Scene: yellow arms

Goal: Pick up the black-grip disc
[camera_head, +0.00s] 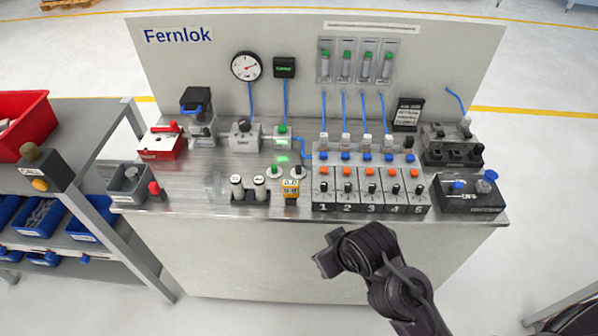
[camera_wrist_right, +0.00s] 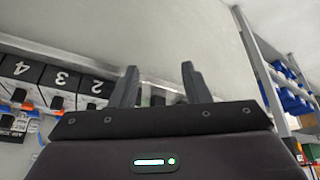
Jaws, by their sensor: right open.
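The black-grip disc (camera_head: 298,173) appears to be the small pale disc with a dark upright knob on the steel bench top, left of the numbered stations. A similar disc with a green grip (camera_head: 274,171) lies just left of it. My right gripper (camera_head: 322,264) is in front of the bench, below the top's front edge and apart from both discs. Its two fingers (camera_wrist_right: 158,85) stand apart in the right wrist view, with nothing held. The disc cannot be made out clearly there. My left gripper is not in view.
A yellow device (camera_head: 290,188) stands close in front of the discs. A black holder with two white cylinders (camera_head: 249,190) is to the left. Numbered black stations (camera_head: 371,192) fill the right. A shelf cart (camera_head: 92,215) with blue bins stands left of the bench.

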